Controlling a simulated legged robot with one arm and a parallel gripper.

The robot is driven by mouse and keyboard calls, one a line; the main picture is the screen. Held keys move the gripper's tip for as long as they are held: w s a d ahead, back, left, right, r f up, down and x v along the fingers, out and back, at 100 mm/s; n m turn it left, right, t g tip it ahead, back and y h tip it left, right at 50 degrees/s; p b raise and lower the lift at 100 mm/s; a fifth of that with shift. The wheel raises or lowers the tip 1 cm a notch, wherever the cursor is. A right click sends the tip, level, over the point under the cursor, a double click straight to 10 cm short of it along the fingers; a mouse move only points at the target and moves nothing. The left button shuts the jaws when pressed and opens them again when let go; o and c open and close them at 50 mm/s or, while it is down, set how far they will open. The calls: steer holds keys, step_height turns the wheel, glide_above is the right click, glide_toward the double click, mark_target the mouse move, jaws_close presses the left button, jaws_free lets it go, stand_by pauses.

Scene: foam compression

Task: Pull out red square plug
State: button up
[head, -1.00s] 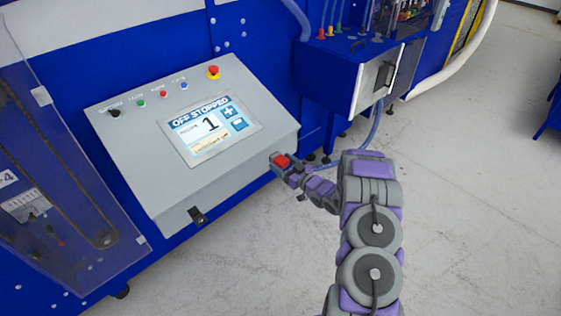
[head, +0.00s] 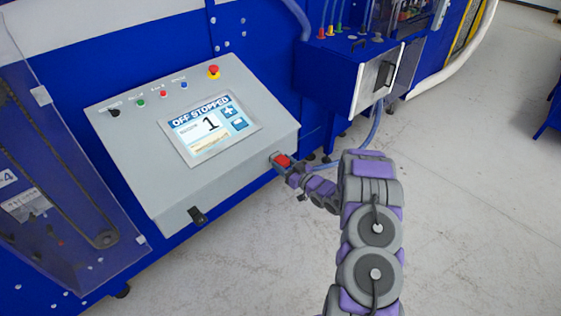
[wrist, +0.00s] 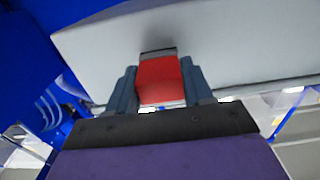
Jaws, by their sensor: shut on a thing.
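The red square plug (head: 282,160) is at the lower right side of the grey control box (head: 185,125). In the wrist view the red plug (wrist: 161,80) sits between the two fingers of my gripper (wrist: 160,88), which is shut on it. A dark grey band shows at the plug's far end, against the box's pale face. I cannot tell whether the plug is still seated in the box. In the head view my gripper (head: 287,166) reaches the plug from the right, and the fingers are small there.
The box carries a screen (head: 208,129) reading "OFF STOPPED", several small buttons and a red emergency button (head: 214,71). A blue unit (head: 330,70) with hoses stands behind at the right.

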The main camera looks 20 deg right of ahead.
mark_target(286, 165)
steer(key=shift+b+v, duration=0.35)
steer(key=shift+v, duration=2.65)
